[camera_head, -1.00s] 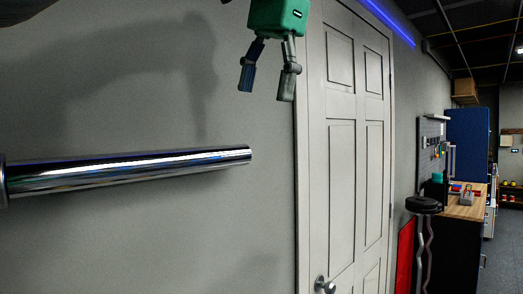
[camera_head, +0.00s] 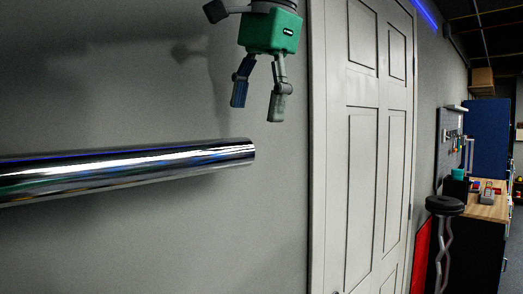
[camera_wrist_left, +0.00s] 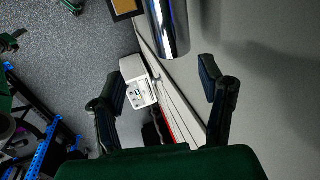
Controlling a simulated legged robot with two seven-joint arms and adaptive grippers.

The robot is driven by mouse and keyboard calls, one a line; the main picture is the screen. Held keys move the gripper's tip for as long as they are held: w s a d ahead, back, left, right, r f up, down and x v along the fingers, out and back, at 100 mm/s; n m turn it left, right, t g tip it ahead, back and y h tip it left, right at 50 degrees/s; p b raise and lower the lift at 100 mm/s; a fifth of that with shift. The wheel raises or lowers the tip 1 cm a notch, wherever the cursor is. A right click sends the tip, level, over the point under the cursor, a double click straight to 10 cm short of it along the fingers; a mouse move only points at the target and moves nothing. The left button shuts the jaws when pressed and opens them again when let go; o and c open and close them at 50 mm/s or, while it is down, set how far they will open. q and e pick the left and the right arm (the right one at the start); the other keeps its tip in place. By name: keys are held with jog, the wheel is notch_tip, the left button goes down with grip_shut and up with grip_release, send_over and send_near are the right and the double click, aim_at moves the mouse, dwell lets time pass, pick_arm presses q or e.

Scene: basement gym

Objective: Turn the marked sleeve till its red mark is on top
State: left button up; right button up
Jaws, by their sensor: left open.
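The sleeve (camera_head: 130,170) is a shiny chrome bar coming in from the left edge, with its free end at the picture's middle. No red mark shows on the side I see. My left gripper (camera_head: 257,107), with a green body, points down with its fingers apart. It is empty and appears above the sleeve's free end in the head view, not touching it. In the left wrist view the sleeve's end (camera_wrist_left: 168,30) is at the top, beyond the open left gripper (camera_wrist_left: 162,83). My right gripper is out of view.
A grey wall is behind the sleeve, with a white panelled door (camera_head: 365,150) to its right. Further right stand a dark round-topped stool (camera_head: 444,205) and a wood-topped workbench (camera_head: 487,208). The space around the sleeve's free end looks clear.

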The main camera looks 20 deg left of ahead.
aim_at(250, 145)
pick_arm(q)
jog(key=a+f, duration=0.3)
jog(key=a, duration=0.1)
jog(key=a+f, duration=0.2)
jog(key=shift+w+a+f, duration=0.2)
jog(key=shift+w+f, duration=0.1)
jog(key=shift+f, duration=0.05)
jog(key=d, duration=0.1)
jog(key=d+f, duration=0.2)
jog(key=shift+w+d, duration=0.3)
jog(key=shift+d, duration=0.35)
jog(key=shift+a, duration=0.9)
jog(key=c, duration=0.9)
jog(key=shift+a, duration=0.35)
jog(key=shift+c, duration=1.4)
jog(key=shift+d, duration=0.3)
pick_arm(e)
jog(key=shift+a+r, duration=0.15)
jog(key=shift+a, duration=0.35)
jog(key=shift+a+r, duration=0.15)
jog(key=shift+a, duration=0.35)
